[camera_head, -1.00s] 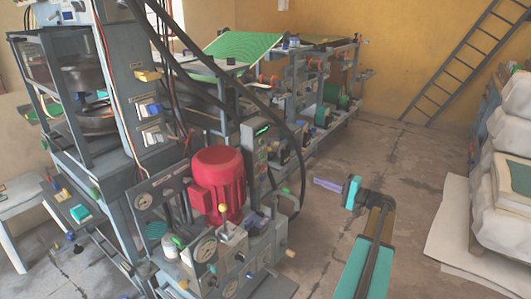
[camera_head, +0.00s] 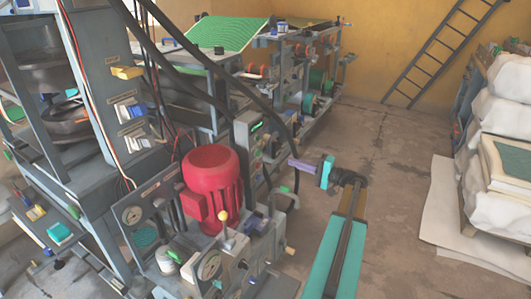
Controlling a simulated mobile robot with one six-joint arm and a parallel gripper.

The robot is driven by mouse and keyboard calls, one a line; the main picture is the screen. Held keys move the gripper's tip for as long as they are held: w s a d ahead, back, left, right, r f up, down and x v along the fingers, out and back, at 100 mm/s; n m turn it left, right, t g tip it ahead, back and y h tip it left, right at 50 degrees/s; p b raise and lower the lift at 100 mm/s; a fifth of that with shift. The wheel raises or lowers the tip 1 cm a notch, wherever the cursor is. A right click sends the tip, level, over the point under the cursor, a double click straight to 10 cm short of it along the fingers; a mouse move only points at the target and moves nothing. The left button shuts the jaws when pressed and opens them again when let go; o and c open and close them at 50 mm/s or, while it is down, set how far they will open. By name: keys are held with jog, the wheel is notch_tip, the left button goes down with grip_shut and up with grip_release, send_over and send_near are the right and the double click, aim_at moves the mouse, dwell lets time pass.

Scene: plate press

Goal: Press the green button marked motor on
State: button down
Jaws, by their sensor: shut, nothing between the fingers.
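My gripper (camera_head: 292,163) is shut and empty, its purple fingers pointing left from a teal block. In the picture its tips are just right of a narrow grey control box (camera_head: 245,150), apart from it by a small gap. The box stands upright behind the red motor (camera_head: 211,180) and carries a bright green patch (camera_head: 257,126) near its top, with small controls below. I cannot tell whether that patch is the motor on button or a display, as no label there is readable. A green knob (camera_head: 284,189) sits lower, below my fingertips.
Thick black hoses (camera_head: 222,78) arch over the motor and pass beside the control box near my gripper. A gauge panel (camera_head: 150,205) and levers stand at the front. The floor (camera_head: 385,160) to the right is clear, up to white wrapped stacks (camera_head: 498,135).

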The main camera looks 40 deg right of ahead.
jog(key=shift+w, duration=0.1)
jog(key=b, duration=0.1)
send_near(256, 149)
jog(key=x, duration=0.5)
jog(key=shift+a+f, duration=0.1)
dwell(0.5)
jog(key=shift+w+a, duration=0.15)
jog(key=shift+w, duration=0.45)
jog(key=shift+w+a, duration=0.1)
jog(key=shift+w, duration=0.25)
jog(key=shift+r, duration=0.25)
jog(key=shift+s+b, duration=0.1)
jog(key=shift+b, duration=0.2)
jog(key=shift+s+f, duration=0.15)
jog(key=shift+s, duration=0.35)
jog(key=v, duration=1.4)
